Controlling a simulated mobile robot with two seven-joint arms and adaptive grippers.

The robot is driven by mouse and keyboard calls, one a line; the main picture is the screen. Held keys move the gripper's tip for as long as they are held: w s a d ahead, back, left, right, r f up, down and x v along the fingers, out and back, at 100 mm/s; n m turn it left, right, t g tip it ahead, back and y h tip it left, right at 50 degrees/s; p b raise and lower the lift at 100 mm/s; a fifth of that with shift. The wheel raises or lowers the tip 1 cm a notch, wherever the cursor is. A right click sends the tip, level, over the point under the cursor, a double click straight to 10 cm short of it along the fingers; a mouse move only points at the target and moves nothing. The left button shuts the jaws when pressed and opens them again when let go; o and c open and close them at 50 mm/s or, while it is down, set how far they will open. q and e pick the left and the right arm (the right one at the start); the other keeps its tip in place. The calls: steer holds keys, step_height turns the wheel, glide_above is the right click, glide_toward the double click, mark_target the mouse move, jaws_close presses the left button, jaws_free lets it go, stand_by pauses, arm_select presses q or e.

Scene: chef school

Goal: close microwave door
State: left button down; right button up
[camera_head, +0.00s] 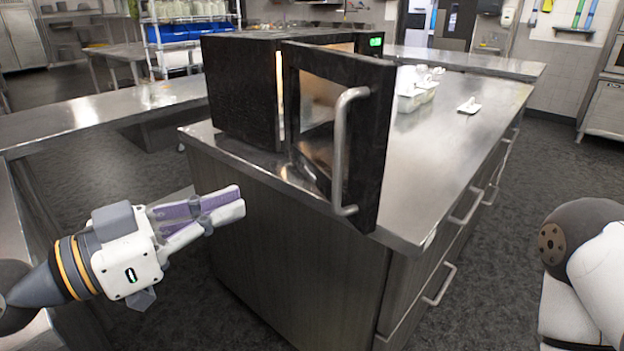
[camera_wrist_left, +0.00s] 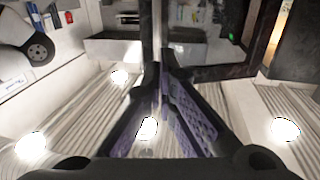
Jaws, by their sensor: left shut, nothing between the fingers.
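The black microwave (camera_head: 240,88) stands on the steel-topped counter. Its door (camera_head: 366,110) is swung open toward me and overhangs the counter's near edge. A curved metal handle (camera_head: 340,150) is on the door's outer face. My left gripper (camera_head: 240,202) is shut and empty, to the left of the door and lower than it, in front of the cabinet side. It does not touch the door. In the left wrist view the shut fingers (camera_wrist_left: 157,75) show in the middle, with dark microwave parts (camera_wrist_left: 228,70) beyond them. My right gripper is out of view; only part of my right arm shows.
The counter top (camera_head: 470,125) runs back to the right, with a white container (camera_head: 415,95) and a small white item (camera_head: 469,106) on it. Drawer handles (camera_head: 440,285) stick out from the cabinet's right side. Another steel table (camera_head: 100,110) lies at the left. Floor is free on the right.

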arm_select(q)
steer(key=b+x, duration=0.4)
steer(key=x, duration=1)
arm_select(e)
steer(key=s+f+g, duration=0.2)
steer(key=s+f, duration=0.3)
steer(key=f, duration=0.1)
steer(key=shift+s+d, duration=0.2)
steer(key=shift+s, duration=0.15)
arm_select(q)
steer(key=shift+w+d+f, duration=0.1)
steer(key=shift+d, duration=0.05)
